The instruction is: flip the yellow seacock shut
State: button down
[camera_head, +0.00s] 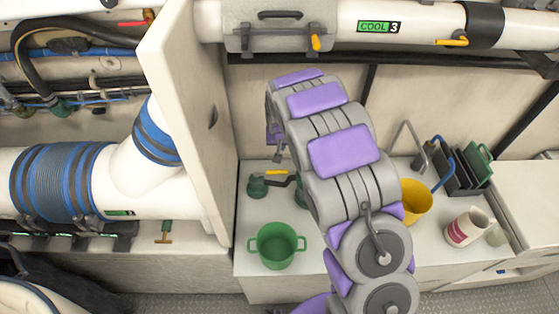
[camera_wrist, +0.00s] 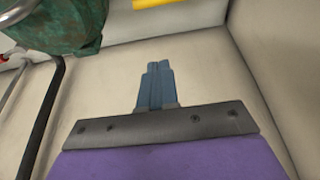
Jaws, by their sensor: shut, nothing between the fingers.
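The seacock (camera_head: 258,187) is a green valve body on the white counter, left of my arm in the head view. Its lever has a yellow handle (camera_head: 276,172). Part of the valve's right side is hidden by my arm. In the wrist view the green body (camera_wrist: 75,22) fills the top left, and a yellow bar (camera_wrist: 160,3) is cut by the top edge. My gripper (camera_head: 278,157) hangs just above the valve in the head view. Its blue fingers (camera_wrist: 157,68) are together and empty, apart from the green body and the yellow bar.
A green two-handled pot (camera_head: 277,249) stands in front of the valve. A tall white panel (camera_head: 190,110) rises to the left. A white pipe (camera_head: 400,25) runs overhead.

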notch_tip(320, 180, down, 10)
jog(key=b, duration=0.3)
jog(key=shift+s+d, duration=0.25)
dwell(0.6)
jog(key=shift+d, duration=0.1)
